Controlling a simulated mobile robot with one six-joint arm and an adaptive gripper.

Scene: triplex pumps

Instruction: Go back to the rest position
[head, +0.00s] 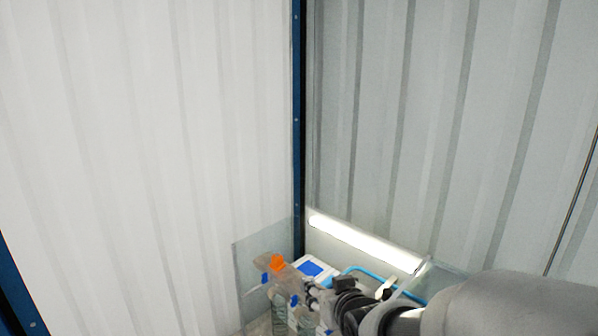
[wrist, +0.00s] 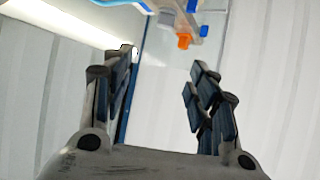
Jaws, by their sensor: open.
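My gripper (wrist: 162,78) is open in the wrist view, its two dark padded fingers spread apart with nothing between them. Beyond the fingertips, at the top of that view, is part of a clear pump assembly with an orange fitting (wrist: 184,41). The gripper appears apart from it. In the head view my grey arm (head: 520,305) reaches in from the lower right towards the equipment. The orange fitting (head: 277,262) shows there left of the arm's dark far end. The gripper's fingers cannot be made out clearly in the head view.
A blue-topped white box (head: 312,268), a blue hose (head: 368,271) and a clear panel (head: 262,250) crowd the bottom of the head view. A bright light tube (head: 365,243) runs behind them. Corrugated walls (head: 150,130) meet at a dark blue corner post (head: 299,120).

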